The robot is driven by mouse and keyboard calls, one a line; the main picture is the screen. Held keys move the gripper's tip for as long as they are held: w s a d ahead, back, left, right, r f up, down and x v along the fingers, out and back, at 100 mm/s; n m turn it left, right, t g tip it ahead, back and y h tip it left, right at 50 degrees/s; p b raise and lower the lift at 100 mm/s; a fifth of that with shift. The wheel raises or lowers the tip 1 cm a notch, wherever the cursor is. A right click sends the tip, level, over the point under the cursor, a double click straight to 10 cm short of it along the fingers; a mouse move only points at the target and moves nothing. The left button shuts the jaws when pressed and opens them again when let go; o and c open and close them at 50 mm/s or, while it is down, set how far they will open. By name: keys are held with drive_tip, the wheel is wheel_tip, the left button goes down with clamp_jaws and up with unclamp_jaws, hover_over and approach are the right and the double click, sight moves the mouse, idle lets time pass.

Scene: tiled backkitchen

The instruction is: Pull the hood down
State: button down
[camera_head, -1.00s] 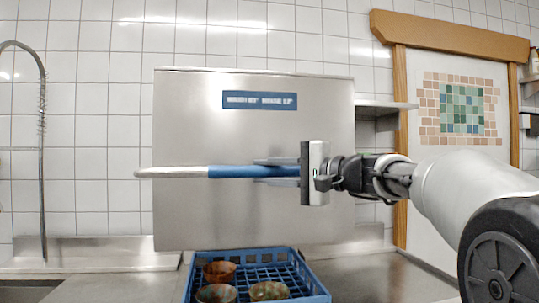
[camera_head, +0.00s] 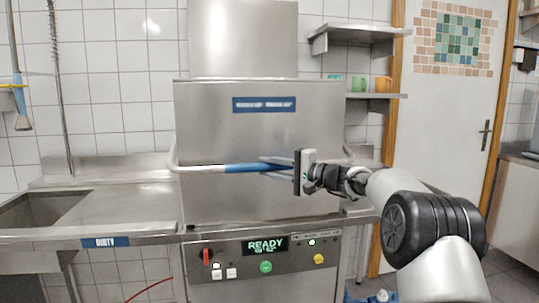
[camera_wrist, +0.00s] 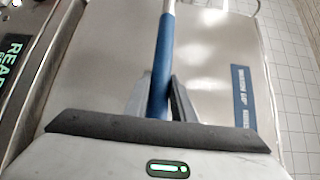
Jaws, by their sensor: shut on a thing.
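The steel hood (camera_head: 205,135) is a boxy cover with a blue label (camera_head: 264,104). Its lower edge is down at the top of the machine body (camera_head: 225,280), and the basket inside is hidden. A bar handle (camera_head: 200,168) with a blue grip (camera_head: 240,168) runs across the hood's front. My gripper (camera_head: 270,167) comes from the right and is shut on the blue grip. In the wrist view, the blue grip (camera_wrist: 161,65) passes between the fingers (camera_wrist: 160,105), and the hood face (camera_wrist: 205,50) lies behind it.
A steel counter (camera_head: 120,210) with a sink (camera_head: 40,212) and a DIRTY label is at left. The front panel shows READY (camera_head: 266,246) above buttons. Shelves (camera_head: 360,34) with cups (camera_head: 382,84) are behind at right, beside a white door (camera_head: 440,130).

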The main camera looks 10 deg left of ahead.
drive_tip(key=shift+w+f, duration=0.2)
drive_tip(key=shift+f, duration=0.35)
drive_tip(key=shift+w+f, duration=0.15)
drive_tip(key=shift+f, duration=0.6)
drive_tip(key=c, duration=1.5)
unclamp_jaws()
drive_tip(key=shift+w+a+f, duration=0.1)
drive_tip(key=shift+w+f, duration=0.05)
drive_tip(key=shift+f, duration=0.05)
drive_tip(key=shift+r, duration=0.15)
drive_tip(key=shift+r, duration=0.15)
drive_tip(key=shift+d+r, duration=0.1)
drive_tip(key=shift+d, duration=0.2)
drive_tip(key=p+v, duration=0.1)
drive_tip(key=v, duration=1.6)
drive_tip(key=shift+a, duration=0.15)
